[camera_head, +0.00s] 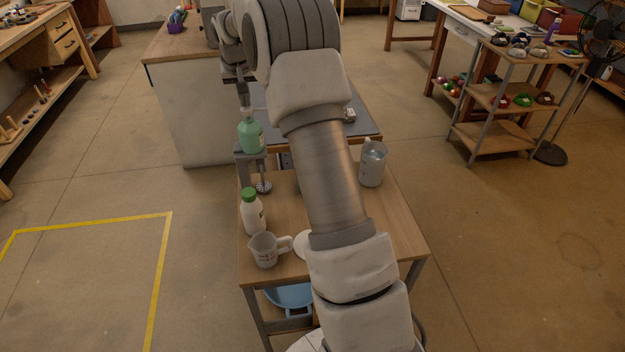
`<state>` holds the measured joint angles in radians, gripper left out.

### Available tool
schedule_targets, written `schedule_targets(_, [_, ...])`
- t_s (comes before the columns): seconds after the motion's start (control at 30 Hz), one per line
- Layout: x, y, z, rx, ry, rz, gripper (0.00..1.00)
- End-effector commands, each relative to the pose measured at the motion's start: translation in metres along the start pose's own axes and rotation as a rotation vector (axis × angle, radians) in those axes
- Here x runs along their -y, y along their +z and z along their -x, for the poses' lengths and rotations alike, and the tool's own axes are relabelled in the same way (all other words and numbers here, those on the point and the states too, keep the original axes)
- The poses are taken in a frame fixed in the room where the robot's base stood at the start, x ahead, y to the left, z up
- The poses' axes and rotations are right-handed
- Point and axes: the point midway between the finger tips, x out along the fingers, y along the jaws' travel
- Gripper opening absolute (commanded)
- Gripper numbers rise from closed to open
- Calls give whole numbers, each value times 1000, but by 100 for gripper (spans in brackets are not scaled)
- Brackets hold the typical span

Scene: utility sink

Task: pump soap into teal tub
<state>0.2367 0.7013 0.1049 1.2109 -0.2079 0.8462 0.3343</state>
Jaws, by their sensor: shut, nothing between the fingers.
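A green soap bottle (251,137) with a pale pump top stands upright on a small grey raised stand (247,157) at the back left of the wooden table. My gripper (244,101) points down just above the pump top, shut and empty. I cannot tell whether its fingertips touch the pump. I cannot make out a teal tub; my arm covers the middle of the table and could hide it.
On the table (400,222) stand a white bottle with a green cap (252,212), a measuring jug (265,251) and a clear container (372,164). A light blue basin (289,296) is underneath. A shelf cart (515,100) stands right. The left floor is clear.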

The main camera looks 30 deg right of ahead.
Motion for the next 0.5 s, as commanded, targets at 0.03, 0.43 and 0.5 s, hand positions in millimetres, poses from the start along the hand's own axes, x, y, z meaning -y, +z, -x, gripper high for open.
schedule_targets(0.03, [0,2,-3,7,1,1,0])
schedule_targets(0.43, [0,-2,10,9,2,0,0])
schedule_targets(0.5, [0,-4,14,9,2,0,0])
